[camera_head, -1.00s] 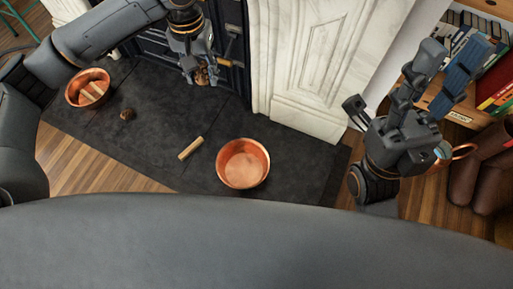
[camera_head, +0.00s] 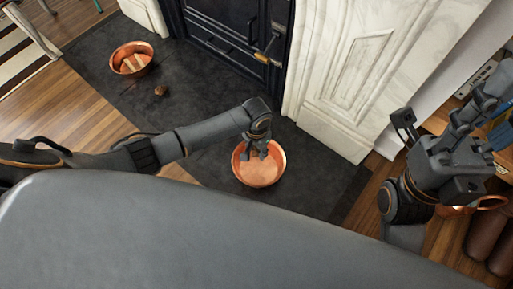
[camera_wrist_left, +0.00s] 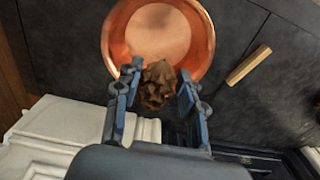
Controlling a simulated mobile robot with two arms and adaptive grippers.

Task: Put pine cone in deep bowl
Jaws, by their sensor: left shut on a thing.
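My left gripper (camera_head: 262,154) is over a round copper bowl (camera_head: 277,176), the deep bowl, on the dark hearth. In the left wrist view the gripper (camera_wrist_left: 157,92) is shut on a rough brown pine cone (camera_wrist_left: 158,84), held between both fingers. There the cone overlaps the near rim of the bowl (camera_wrist_left: 116,35). Its height over the bowl is hard to tell. The bowl's visible inside is empty. In the head view the gripper hides the cone. My right gripper (camera_head: 432,140) is at the right, away from the bowl; its finger opening is unclear.
Another copper bowl (camera_head: 149,66) holding wood pieces stands at the upper left, with a small brown lump (camera_head: 161,91) near it. A wood stick (camera_wrist_left: 248,65) lies beside the deep bowl.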

